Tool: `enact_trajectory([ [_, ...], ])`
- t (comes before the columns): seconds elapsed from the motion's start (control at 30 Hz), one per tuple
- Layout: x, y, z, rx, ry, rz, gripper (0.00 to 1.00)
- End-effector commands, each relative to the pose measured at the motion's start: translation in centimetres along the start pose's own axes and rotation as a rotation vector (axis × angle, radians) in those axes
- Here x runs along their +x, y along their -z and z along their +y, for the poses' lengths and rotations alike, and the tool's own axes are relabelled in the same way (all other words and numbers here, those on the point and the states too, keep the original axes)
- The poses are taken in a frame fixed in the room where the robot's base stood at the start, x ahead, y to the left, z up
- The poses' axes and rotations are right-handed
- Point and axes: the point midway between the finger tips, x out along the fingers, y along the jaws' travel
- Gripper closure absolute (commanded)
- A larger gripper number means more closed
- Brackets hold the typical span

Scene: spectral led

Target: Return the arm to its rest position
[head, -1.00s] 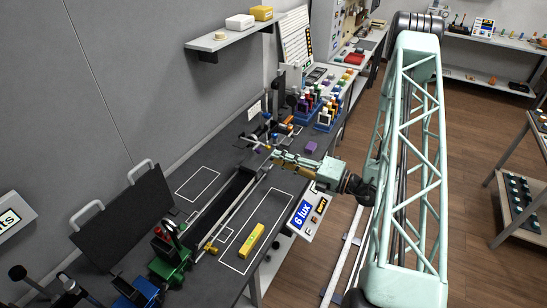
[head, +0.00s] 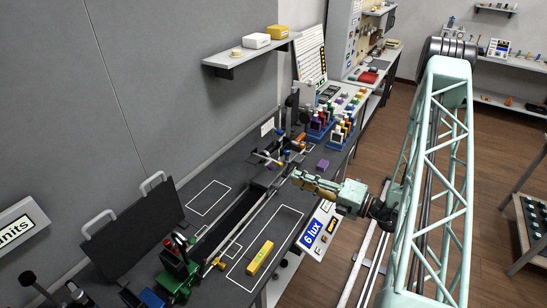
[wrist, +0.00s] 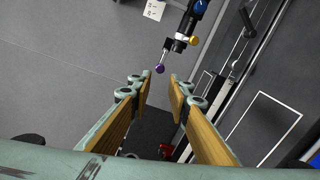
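My gripper (head: 297,178) is over the dark bench (head: 222,215), above its right part next to the rail. In the wrist view my gripper (wrist: 160,82) has its two wood-faced fingers apart with nothing between them. A small rod with a purple ball (wrist: 159,70) and a dark post with a yellow knob (wrist: 194,41) stand beyond the fingertips. My pale green arm reaches to the bench from the right.
A yellow block (head: 261,258) lies in a white outlined area. A purple block (head: 323,164) sits near the bench's right edge. A display reading "6 lux" (head: 313,233) is at the front edge. Racks of coloured bottles (head: 340,130) stand farther back. A shelf (head: 250,54) hangs on the wall.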

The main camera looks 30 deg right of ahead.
Motion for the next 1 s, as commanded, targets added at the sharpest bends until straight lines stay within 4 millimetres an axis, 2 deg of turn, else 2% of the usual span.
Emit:
enact_trajectory([
  [0.27,0.0,0.0,0.1,-0.001,0.000,0.001,0.82],
  [0.47,0.8,0.7,1.4,-0.039,-0.009,0.040,0.82],
  [0.67,2.2,2.2,4.2,-0.118,-0.030,0.121,0.82],
  [1.0,4.3,6.2,9.8,-0.292,-0.077,0.293,0.82],
])
